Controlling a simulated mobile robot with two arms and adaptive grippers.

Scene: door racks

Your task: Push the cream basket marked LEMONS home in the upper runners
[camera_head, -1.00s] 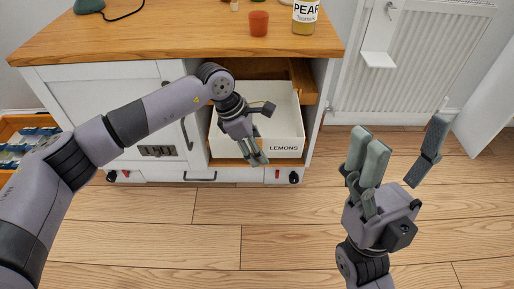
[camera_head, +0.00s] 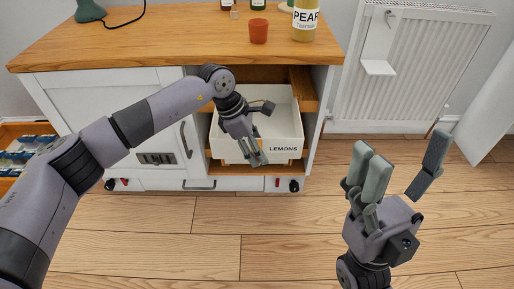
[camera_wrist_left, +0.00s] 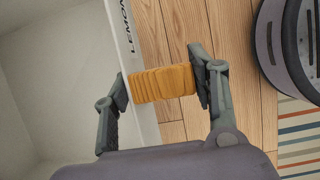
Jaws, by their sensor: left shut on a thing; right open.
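The cream basket (camera_head: 290,137) marked LEMONS stands in the cabinet's open right bay, its open top and front wall visible from above. My left gripper (camera_head: 255,158) is at the basket's front, left of the lettering. In the left wrist view its fingers (camera_wrist_left: 160,85) are shut on an orange ribbed handle (camera_wrist_left: 163,82) at the basket's front wall (camera_wrist_left: 130,60). A wooden runner (camera_head: 303,92) shows on the bay's right side, above the basket's rim. Whether the basket rests on runners is hidden. My right gripper (camera_head: 402,165) is open and empty over the floor.
The wooden countertop (camera_head: 150,45) holds a red cup (camera_head: 259,31) and a PEAR jar (camera_head: 304,20). A closed white door (camera_head: 110,112) is left of the bay. An orange-brown drawer (camera_head: 14,150) stands at far left, a radiator (camera_head: 405,75) at right. The floor in front is clear.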

